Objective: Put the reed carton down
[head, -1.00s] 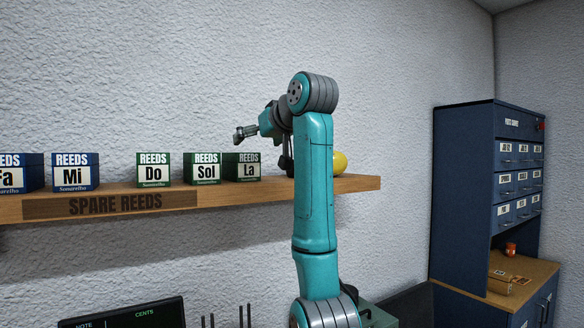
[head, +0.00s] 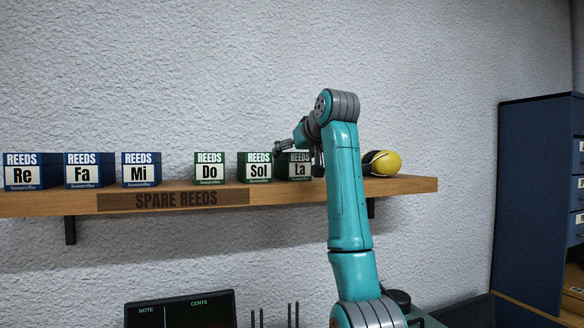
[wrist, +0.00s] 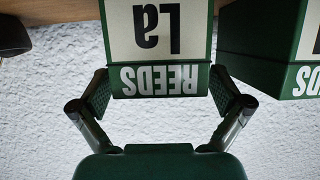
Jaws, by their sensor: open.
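The green La reed carton (head: 299,168) stands on the wooden shelf (head: 408,185), at the right end of the row. In the wrist view the La carton (wrist: 158,45) appears upside down, its label facing me. My gripper (wrist: 161,90) is open, with one finger on each side of the carton's upper end. Small gaps seem to show between the pads and the carton. In the head view my arm's wrist hangs in front of the La carton, and the fingers are hard to make out there.
The green Sol carton (head: 255,168) stands close to the left of La; it shows at the right edge of the wrist view (wrist: 270,65). Several more cartons line the shelf leftward. A yellow and black object (head: 382,163) sits to the right. A blue cabinet (head: 535,190) stands far right.

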